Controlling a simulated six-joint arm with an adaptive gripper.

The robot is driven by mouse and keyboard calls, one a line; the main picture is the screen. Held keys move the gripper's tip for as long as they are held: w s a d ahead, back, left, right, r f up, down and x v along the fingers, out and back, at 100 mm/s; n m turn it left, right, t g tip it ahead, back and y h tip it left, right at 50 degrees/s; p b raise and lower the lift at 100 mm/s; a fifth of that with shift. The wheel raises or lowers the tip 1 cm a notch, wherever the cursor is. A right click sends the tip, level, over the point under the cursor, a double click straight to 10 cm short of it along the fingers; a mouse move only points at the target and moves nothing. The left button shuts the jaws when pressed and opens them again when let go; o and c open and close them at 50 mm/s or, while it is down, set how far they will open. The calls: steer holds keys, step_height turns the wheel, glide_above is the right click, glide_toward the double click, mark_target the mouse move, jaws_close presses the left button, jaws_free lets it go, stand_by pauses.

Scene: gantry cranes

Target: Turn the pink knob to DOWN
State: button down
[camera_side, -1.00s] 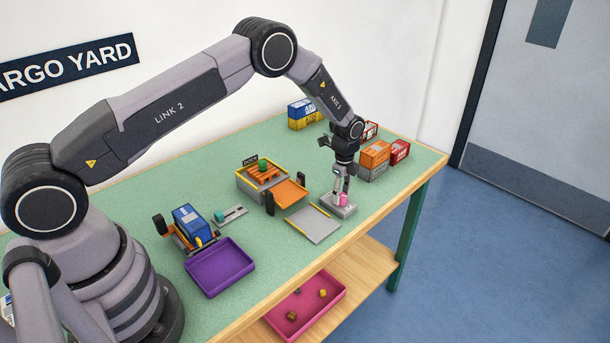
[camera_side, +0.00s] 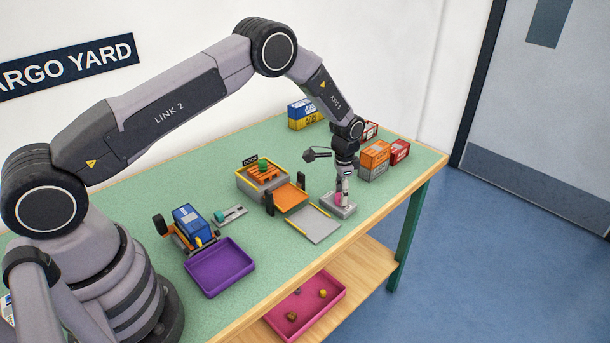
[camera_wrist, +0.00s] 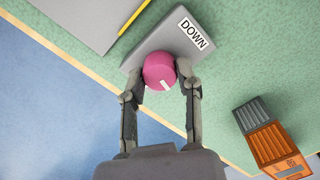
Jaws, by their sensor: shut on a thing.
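The pink knob (camera_wrist: 159,71) sits on a grey box (camera_wrist: 196,58) with a white DOWN label (camera_wrist: 192,33). The knob's white mark (camera_wrist: 165,85) points towards the lower right in the wrist view, away from the DOWN label. My gripper (camera_wrist: 160,78) is shut on the knob, with one finger on each side of it. In the side view my gripper (camera_side: 343,196) points straight down onto the knob (camera_side: 340,199), which is partly hidden by the fingers. The grey box (camera_side: 347,212) stands near the table's front edge.
Orange (camera_side: 375,153) and red (camera_side: 400,150) containers stand behind and right of my gripper. A grey ramp plate (camera_side: 314,225) lies to the left, beside a dock with an orange ramp (camera_side: 290,197). A purple tray (camera_side: 219,267) lies farther left.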

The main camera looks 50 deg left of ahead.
steer(key=n, duration=0.4)
steer(key=shift+n, duration=0.3)
steer(key=n, duration=1)
steer(key=shift+n, duration=0.4)
steer(key=n, duration=0.4)
steer(key=shift+n, duration=0.4)
steer(key=c, duration=0.8)
jaws_free()
steer(key=shift+o, duration=0.2)
